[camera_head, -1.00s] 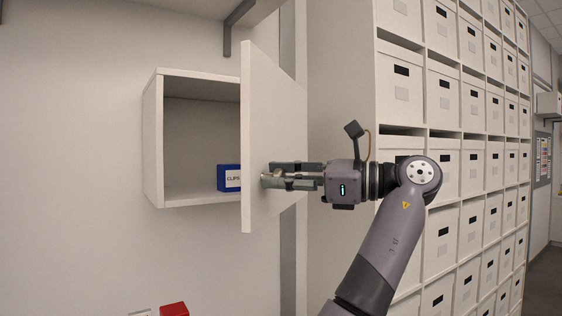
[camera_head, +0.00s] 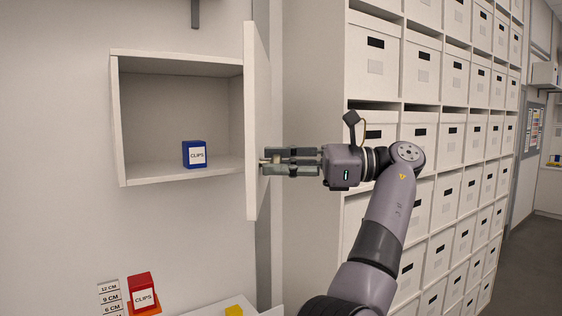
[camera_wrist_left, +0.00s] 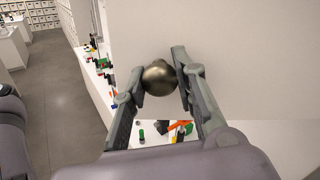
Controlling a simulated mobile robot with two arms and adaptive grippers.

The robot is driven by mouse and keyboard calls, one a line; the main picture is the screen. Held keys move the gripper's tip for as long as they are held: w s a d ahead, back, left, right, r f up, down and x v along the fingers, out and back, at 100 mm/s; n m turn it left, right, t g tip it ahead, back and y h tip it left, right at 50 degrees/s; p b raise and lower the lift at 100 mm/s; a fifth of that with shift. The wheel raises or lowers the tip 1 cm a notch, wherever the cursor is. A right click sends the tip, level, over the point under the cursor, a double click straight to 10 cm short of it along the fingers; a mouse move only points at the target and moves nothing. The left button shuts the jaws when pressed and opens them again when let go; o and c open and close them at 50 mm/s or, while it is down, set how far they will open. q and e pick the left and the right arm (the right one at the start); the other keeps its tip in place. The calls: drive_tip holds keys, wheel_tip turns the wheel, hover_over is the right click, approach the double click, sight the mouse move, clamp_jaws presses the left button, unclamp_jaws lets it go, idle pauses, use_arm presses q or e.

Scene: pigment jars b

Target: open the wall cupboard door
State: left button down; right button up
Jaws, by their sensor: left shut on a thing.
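The white wall cupboard (camera_head: 115,130) hangs on the left wall with its inside in view. Its door (camera_head: 249,120) is hinged on the right and stands swung well out, seen nearly edge-on. My left gripper (camera_head: 272,161) is at the door's outer face, its fingers around the round metal knob. In the left wrist view the brassy knob (camera_wrist_left: 159,78) sits between the two fingers (camera_wrist_left: 163,85), shut on it, in front of the pale door face. A blue box labelled CLIPS (camera_head: 194,154) stands on the cupboard floor. My right gripper is not in view.
Tall shelving with white boxes (camera_head: 375,60) stands to the right, behind my left arm. Below the cupboard are a red CLIPS box (camera_head: 142,294), a height scale (camera_head: 111,298) and a yellow item (camera_head: 234,310). The wall left of the cupboard is clear.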

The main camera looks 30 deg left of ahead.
use_arm(q)
drive_tip(key=c, duration=1.3)
unclamp_jaws()
drive_tip(key=shift+a, duration=0.1)
